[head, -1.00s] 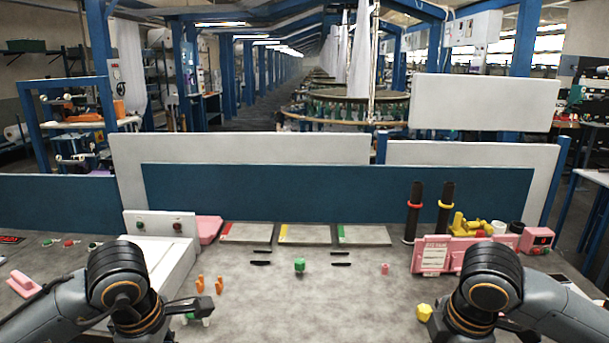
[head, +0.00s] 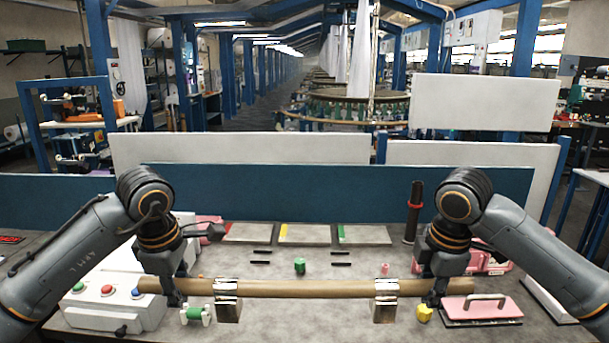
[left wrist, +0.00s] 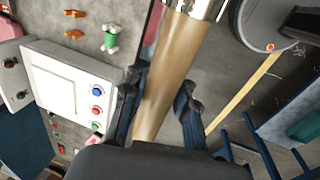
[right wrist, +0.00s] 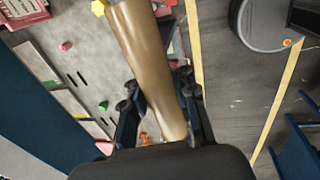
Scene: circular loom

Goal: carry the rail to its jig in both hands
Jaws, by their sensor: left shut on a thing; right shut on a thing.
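A white button box (head: 105,300) stands front left. A green-and-white spool (head: 195,315), a yellow piece (head: 424,313) and a pink plate with a handle (head: 485,307) are near the rail. A green piece (head: 300,266) stands mid-table before flat grey panels (head: 305,234).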

